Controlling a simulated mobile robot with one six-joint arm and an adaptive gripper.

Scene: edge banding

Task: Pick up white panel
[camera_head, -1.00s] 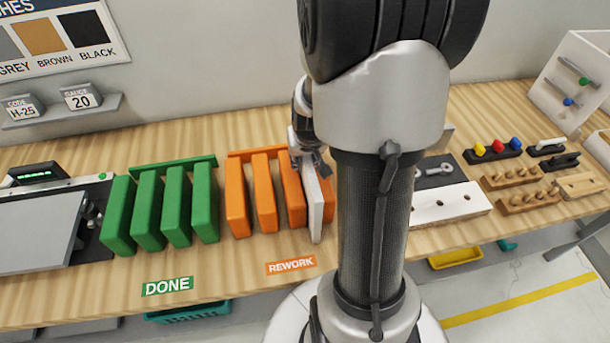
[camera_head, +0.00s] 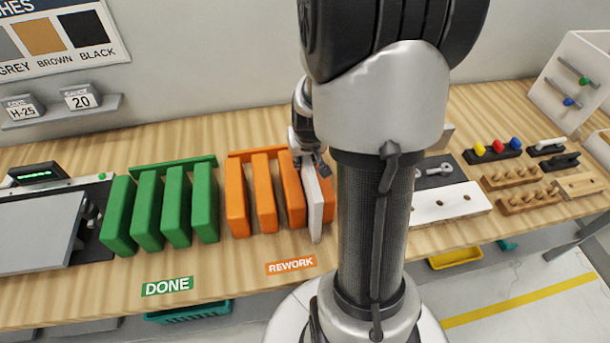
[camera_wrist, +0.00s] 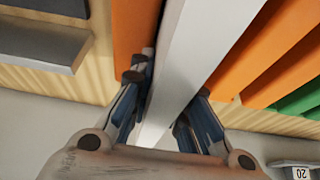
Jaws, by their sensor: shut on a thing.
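The white panel (camera_head: 314,200) stands upright on edge between the two rightmost orange dividers of the rework rack (camera_head: 264,195). In the wrist view the panel (camera_wrist: 200,50) runs between the fingers of my gripper (camera_wrist: 168,112), with a finger on each side. My gripper (camera_head: 311,163) is shut on the top of the panel in the head view. Orange dividers flank the panel closely on both sides. My own arm hides part of the bench to the right of the panel.
A green rack (camera_head: 175,205) marked DONE stands to the left. A grey screen-like plate (camera_head: 40,232) lies at the far left. A white board with holes (camera_head: 447,203) and wooden peg blocks (camera_head: 520,190) lie to the right. The bench front before the racks is clear.

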